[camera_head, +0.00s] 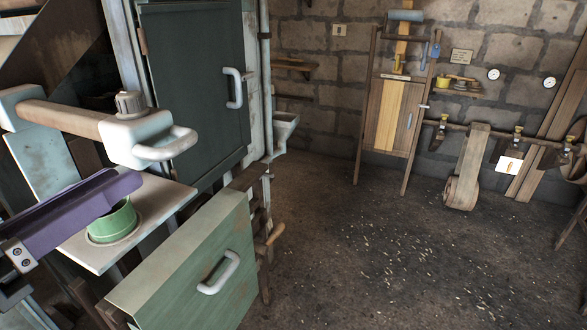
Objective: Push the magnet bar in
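What looks like the magnet bar is a brown round bar (65,118) at the upper left. It runs sideways to a pale block with a knob and a white loop handle (168,146) at its right end. My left gripper (130,181) comes in from the left edge with long purple fingers. I see no gap between them and nothing held. Its tips show just below the loop handle in the picture, apart from it, and in front of a green cup (114,222). My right gripper is not in view.
The green cup is set in a pale shelf (158,205). A green box front with a white handle (190,275) stands below it, and a dark green door (195,85) behind. The floor (370,240) at the right is open.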

